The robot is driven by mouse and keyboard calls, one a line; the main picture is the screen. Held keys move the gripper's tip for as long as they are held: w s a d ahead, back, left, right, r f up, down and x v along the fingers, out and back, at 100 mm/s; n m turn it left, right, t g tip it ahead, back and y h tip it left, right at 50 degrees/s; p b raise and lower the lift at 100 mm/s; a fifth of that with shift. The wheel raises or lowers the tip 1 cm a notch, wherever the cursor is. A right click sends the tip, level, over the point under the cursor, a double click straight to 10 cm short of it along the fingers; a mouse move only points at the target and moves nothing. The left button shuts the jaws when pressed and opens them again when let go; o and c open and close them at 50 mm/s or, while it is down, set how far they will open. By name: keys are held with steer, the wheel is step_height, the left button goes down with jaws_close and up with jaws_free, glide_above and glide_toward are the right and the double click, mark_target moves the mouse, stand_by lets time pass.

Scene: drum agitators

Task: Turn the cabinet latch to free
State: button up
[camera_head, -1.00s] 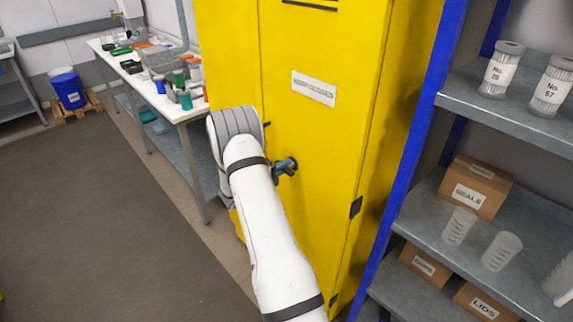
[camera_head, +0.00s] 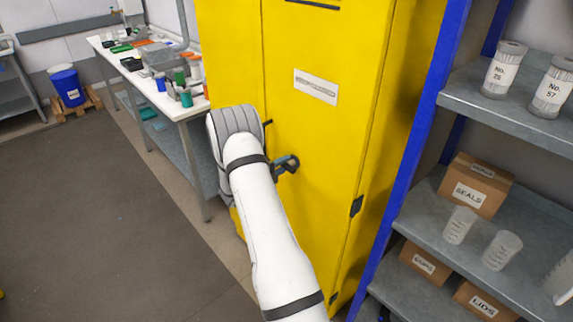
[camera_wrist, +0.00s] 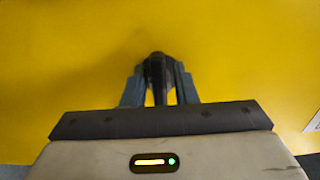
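The yellow cabinet (camera_head: 310,130) fills the middle of the head view, with a white label (camera_head: 316,87) on its door. My gripper (camera_head: 287,164) is at the door below the label. In the wrist view, the dark cabinet latch (camera_wrist: 158,75) stands between the two blue-grey fingers of my gripper (camera_wrist: 159,82). The fingers appear to touch the latch on both sides near their tips, with yellow gaps lower down. In the head view, my gripper mostly hides the latch, and its exact angle cannot be told.
A blue-framed shelf (camera_head: 512,110) with jars, beakers and boxes stands close on the right. A workbench (camera_head: 182,112) with small items is at the left behind my arm. The floor (camera_head: 90,215) at the left is clear.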

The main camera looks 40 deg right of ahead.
steer(key=shift+o, duration=0.7)
steer(key=shift+s+d, duration=0.1)
steer(key=shift+s, duration=0.05)
steer(key=a+b, duration=0.2)
steer(key=a, duration=0.5)
steer(key=shift+s+a, duration=0.3)
steer(key=shift+a, duration=0.1)
